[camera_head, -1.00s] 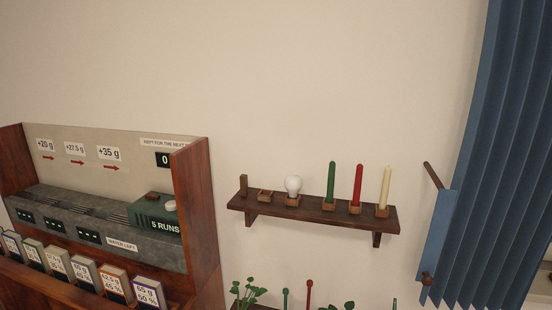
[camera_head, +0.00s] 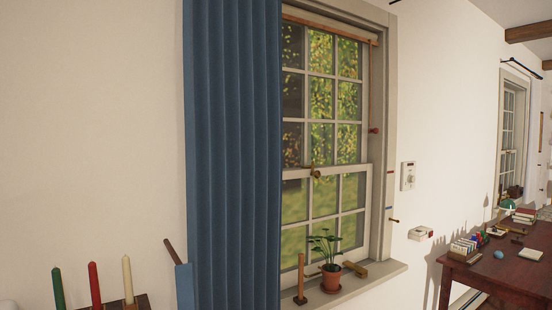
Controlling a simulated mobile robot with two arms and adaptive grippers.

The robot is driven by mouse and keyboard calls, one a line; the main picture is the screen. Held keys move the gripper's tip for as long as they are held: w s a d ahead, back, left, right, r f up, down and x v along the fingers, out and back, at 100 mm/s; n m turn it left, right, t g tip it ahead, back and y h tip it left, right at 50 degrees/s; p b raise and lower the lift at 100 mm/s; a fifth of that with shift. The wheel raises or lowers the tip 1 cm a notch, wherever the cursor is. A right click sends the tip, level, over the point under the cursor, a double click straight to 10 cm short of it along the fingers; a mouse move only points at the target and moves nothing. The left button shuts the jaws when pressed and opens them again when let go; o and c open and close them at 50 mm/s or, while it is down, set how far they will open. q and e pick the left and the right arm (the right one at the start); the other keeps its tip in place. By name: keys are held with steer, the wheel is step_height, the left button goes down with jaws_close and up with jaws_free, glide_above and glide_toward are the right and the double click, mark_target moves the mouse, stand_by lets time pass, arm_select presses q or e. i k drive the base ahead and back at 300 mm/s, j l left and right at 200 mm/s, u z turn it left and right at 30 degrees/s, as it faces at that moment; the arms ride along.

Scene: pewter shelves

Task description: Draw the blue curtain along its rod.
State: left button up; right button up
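The blue curtain (camera_head: 235,150) hangs in vertical folds over the left side of the window (camera_head: 325,140). Its top runs out of the picture, and most of the rod is out of view. A blue strip (camera_head: 184,287) hangs at the curtain's lower left, beside a short wooden peg (camera_head: 170,251) on the wall. The right part of the window is uncovered. Neither of my grippers is in view.
A potted plant (camera_head: 330,272) and a wooden peg (camera_head: 300,280) stand on the window sill (camera_head: 375,278). Candles (camera_head: 94,285) stand at lower left. A wooden desk (camera_head: 510,270) with several objects is at right, near a second window (camera_head: 510,130).

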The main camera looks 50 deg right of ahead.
mark_target(232, 60)
steer(key=i+l, duration=0.1)
steer(key=l, duration=0.35)
steer(key=i+l, duration=0.1)
steer(key=l, duration=0.35)
steer(key=i+l, duration=0.1)
steer(key=l, duration=0.35)
steer(key=i+l, duration=0.1)
steer(key=l, duration=0.35)
steer(key=i+l, duration=0.1)
steer(key=l, duration=0.35)
steer(key=i+l, duration=0.1)
steer(key=l, duration=0.4)
steer(key=i+l, duration=0.1)
steer(key=l, duration=0.35)
